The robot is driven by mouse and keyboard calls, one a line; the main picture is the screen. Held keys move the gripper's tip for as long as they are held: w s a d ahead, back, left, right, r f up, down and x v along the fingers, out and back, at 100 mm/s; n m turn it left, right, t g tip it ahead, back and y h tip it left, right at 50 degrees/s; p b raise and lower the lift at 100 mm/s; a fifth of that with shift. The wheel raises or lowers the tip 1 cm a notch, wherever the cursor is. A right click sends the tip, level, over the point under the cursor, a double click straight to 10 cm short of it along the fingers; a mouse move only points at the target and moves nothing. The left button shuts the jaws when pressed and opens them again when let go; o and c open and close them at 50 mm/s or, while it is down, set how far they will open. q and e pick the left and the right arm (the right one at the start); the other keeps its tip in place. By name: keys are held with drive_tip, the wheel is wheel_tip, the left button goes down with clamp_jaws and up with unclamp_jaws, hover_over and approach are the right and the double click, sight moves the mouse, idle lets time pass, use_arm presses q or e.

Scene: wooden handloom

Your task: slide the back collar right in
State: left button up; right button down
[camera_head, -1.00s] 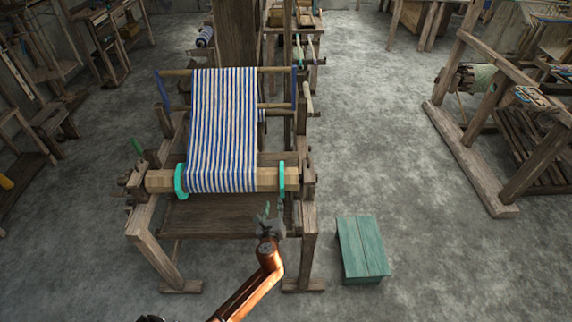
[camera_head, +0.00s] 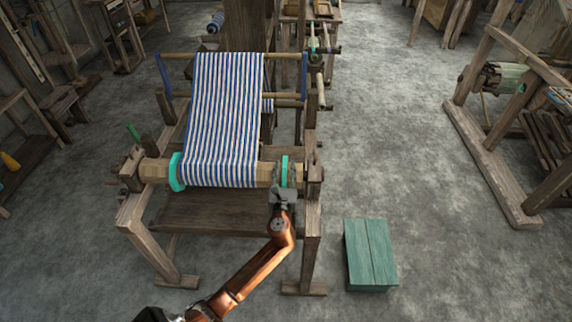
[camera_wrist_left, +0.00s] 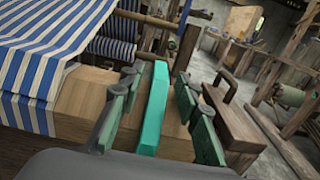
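The right teal collar (camera_head: 285,160) sits around the wooden beam (camera_head: 155,169), a little right of the striped cloth (camera_head: 222,120). Bare beam shows between the cloth edge and this collar. A second teal collar (camera_head: 176,172) sits at the cloth's left edge. My left gripper (camera_head: 286,174) is at the right collar, from the front. In the left wrist view its green-padded fingers (camera_wrist_left: 157,88) stand either side of the collar (camera_wrist_left: 152,115), with a gap on each side. The gripper is open. The collar's lower part is hidden. My right gripper is not in view.
The loom's right post (camera_head: 313,190) stands close right of the gripper. A green stool (camera_head: 370,255) stands on the floor right of the loom. Another wooden frame (camera_head: 490,160) is farther right, with open floor between.

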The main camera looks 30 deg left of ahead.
use_arm(q)
drive_tip(key=shift+x, duration=1.35)
drive_tip(key=shift+c, duration=0.2)
clamp_jaws()
